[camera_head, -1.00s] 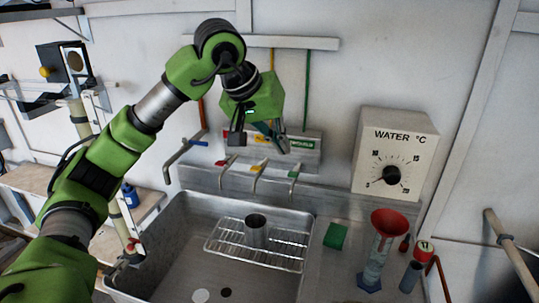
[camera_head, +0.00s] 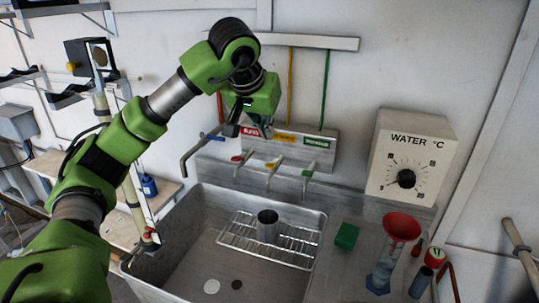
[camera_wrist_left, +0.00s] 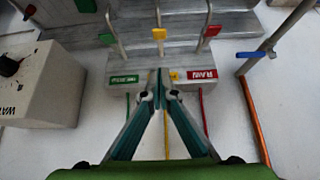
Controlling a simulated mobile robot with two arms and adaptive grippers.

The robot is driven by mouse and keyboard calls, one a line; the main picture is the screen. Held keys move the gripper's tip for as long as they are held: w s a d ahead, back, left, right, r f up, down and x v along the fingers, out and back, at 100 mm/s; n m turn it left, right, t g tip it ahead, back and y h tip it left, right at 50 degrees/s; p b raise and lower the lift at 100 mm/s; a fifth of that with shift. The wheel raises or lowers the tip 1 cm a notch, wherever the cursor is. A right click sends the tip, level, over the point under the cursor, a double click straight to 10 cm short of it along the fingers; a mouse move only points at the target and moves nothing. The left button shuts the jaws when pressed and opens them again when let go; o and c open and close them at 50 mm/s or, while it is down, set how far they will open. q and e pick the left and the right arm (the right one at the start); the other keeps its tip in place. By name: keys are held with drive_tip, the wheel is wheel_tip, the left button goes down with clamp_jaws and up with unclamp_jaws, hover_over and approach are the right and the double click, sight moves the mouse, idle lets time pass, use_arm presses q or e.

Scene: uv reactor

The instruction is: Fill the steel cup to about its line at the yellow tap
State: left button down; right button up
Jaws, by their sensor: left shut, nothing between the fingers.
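The steel cup (camera_head: 267,228) stands upright on a wire rack in the sink, below the taps; its line and its contents cannot be made out. The yellow tap (camera_head: 272,166) is the middle one of three on the back ledge, and no stream shows under it. It also shows in the left wrist view, with its yellow lever (camera_wrist_left: 159,34) beyond the fingertips. My left gripper (camera_head: 255,130) is shut and empty, above the taps in front of the label panel. Its fingertips meet in the wrist view (camera_wrist_left: 159,78), apart from the lever. My right gripper is out of view.
The red tap (camera_head: 238,159) and green tap (camera_head: 308,170) flank the yellow one. A blue-handled pipe (camera_head: 195,150) is at left. A green sponge (camera_head: 346,236), a red funnel (camera_head: 402,227) on a cylinder and the water temperature dial (camera_head: 406,179) are at right.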

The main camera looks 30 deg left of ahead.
use_arm(q)
drive_tip(key=p, duration=0.1)
hover_over(272, 164)
drive_tip(key=f, duration=0.2)
drive_tip(key=s+f, duration=0.1)
drive_tip(key=f, duration=0.1)
drive_tip(key=shift+f, duration=0.4)
drive_tip(key=shift+s+d+f+p, duration=0.1)
drive_tip(key=shift+s+f+p, duration=0.1)
drive_tip(key=shift+f, duration=0.35)
drive_tip(key=shift+s+d+f+p, duration=0.1)
drive_tip(key=shift+f+p, duration=0.05)
drive_tip(key=shift+f, duration=0.4)
drive_tip(key=shift+s+f, duration=0.15)
drive_tip(key=shift+f, duration=0.55)
